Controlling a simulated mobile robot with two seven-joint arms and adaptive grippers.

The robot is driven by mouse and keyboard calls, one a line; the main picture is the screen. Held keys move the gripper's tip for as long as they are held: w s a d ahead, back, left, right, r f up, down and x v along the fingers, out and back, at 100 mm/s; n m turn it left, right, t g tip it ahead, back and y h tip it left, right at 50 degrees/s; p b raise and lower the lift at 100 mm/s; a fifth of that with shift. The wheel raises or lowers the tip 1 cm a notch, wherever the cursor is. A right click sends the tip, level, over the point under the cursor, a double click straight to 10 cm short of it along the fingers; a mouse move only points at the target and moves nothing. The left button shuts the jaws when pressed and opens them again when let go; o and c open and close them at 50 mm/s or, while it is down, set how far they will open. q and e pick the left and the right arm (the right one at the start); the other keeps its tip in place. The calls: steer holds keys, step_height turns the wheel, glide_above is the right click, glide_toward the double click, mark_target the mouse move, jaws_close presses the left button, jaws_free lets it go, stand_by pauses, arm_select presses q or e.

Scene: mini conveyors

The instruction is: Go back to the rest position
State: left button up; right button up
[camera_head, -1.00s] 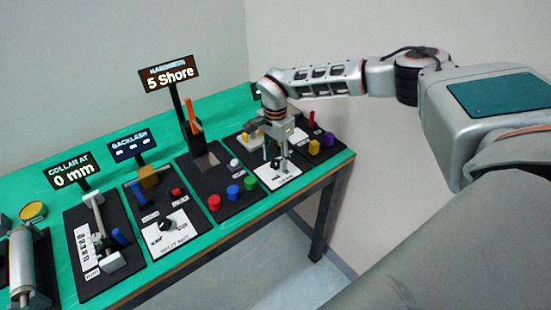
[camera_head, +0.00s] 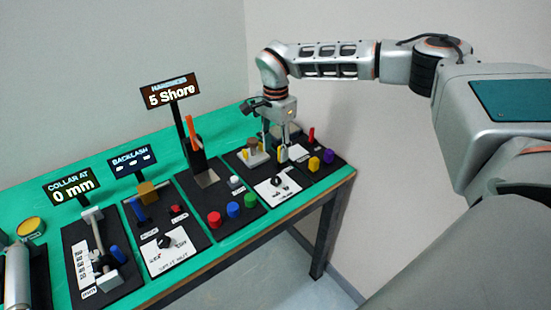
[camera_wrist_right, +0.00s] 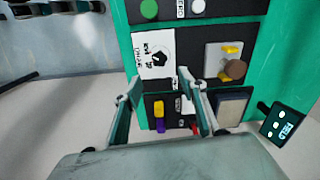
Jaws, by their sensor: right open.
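My right gripper (camera_head: 275,146) is open and empty above the far right panel of the green bench (camera_head: 222,110). Its two fingers stand apart, also in the right wrist view (camera_wrist_right: 160,88), with nothing between them. In the head view the fingers overlap the area behind a white card with a black knob (camera_head: 277,181). That card also shows in the right wrist view (camera_wrist_right: 158,55), beyond the fingertips.
A round brown piece (camera_wrist_right: 236,69) sits on a pale plate. Red, blue and green buttons (camera_head: 233,209) are left of the card. Signs on posts, such as "5 Shore" (camera_head: 170,93), rise at the back. Floor is free right of the bench.

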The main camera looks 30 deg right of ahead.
steer(key=shift+r, duration=0.4)
